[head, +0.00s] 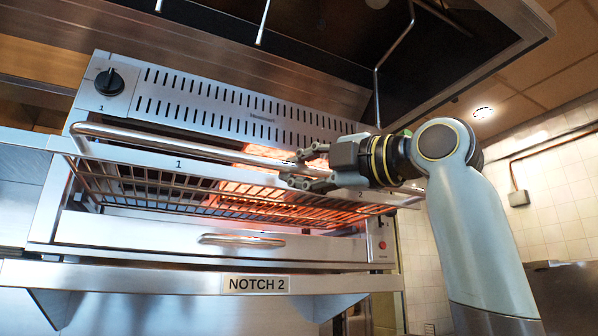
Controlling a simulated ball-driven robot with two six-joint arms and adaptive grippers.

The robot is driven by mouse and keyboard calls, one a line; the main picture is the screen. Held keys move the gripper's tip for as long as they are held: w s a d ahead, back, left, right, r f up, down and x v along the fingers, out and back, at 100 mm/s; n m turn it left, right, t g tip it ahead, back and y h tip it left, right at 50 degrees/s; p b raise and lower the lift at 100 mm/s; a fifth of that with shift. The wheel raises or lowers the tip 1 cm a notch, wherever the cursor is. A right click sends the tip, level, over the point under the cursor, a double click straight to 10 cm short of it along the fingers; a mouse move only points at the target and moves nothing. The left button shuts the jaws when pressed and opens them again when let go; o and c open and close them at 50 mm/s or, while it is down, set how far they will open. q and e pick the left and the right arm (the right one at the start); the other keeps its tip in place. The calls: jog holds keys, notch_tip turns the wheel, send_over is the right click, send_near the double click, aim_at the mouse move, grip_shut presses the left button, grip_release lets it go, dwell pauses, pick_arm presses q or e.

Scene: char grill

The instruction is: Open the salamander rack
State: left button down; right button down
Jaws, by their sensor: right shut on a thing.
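The salamander (255,116) is a steel grill with a slotted top panel, a black knob and a glowing orange inside. Its wire rack (150,188) sits at the front opening, lit orange towards the right. A long round handle bar (180,144) runs along the rack's front. My right gripper (303,170) comes in from the right and is shut on the handle bar near its right part. The fingers hide a short stretch of the bar. My left gripper is not in view.
A steel shelf (130,277) labelled "NOTCH 2" runs below the salamander. A drawer-like front with a small handle (243,240) lies under the rack. A dark hood (320,40) hangs above. A tiled wall (560,215) stands at the right.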

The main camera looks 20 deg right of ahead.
jog(key=shift+s+r, duration=0.15)
jog(key=shift+r, duration=0.2)
jog(key=c, duration=1.2)
grip_release()
jog(key=shift+s, duration=0.1)
jog(key=shift+c, duration=0.2)
jog(key=shift+f, duration=0.1)
jog(key=shift+d+f, duration=0.1)
jog(key=v, duration=1.1)
jog(key=shift+s+d, duration=0.15)
jog(key=shift+s, duration=0.2)
jog(key=shift+f, duration=0.1)
